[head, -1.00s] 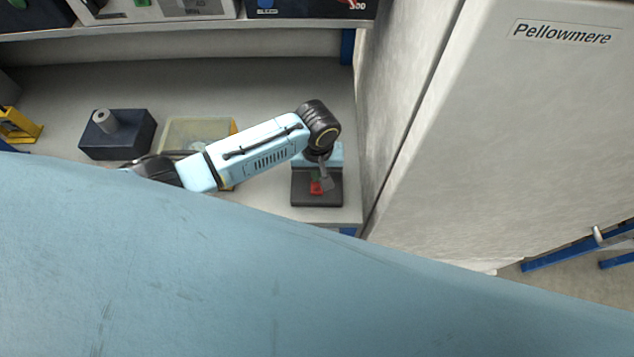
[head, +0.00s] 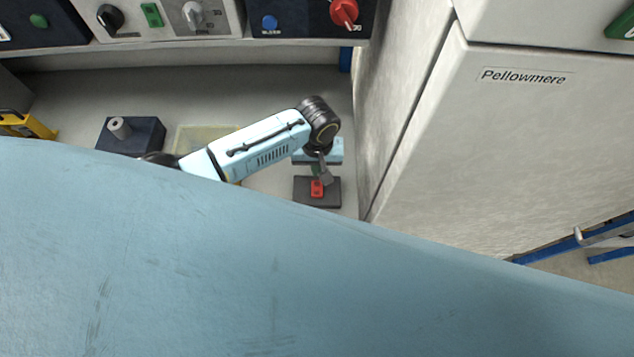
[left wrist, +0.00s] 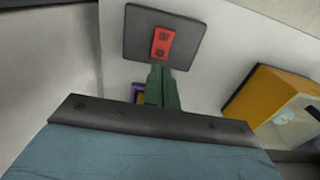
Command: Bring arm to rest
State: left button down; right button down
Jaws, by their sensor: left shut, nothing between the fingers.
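My left arm (head: 258,143) reaches in from the left over the grey bench, its wrist bent down at the right end. My left gripper (head: 319,173) points down above a dark block with a red part (head: 317,188). In the left wrist view, the shut green fingers (left wrist: 162,85) point toward the red part (left wrist: 163,43) on the dark plate (left wrist: 190,22), with nothing between them. I cannot tell whether the fingertips touch it. My right gripper is not in view.
A dark box with a grey knob (head: 118,127) and a yellow-edged clear tray (head: 205,134) are on the bench. Control panels with knobs (head: 343,12) line the back. A tall pale cabinet (head: 500,130) closes off the right. My blue body covers the lower picture.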

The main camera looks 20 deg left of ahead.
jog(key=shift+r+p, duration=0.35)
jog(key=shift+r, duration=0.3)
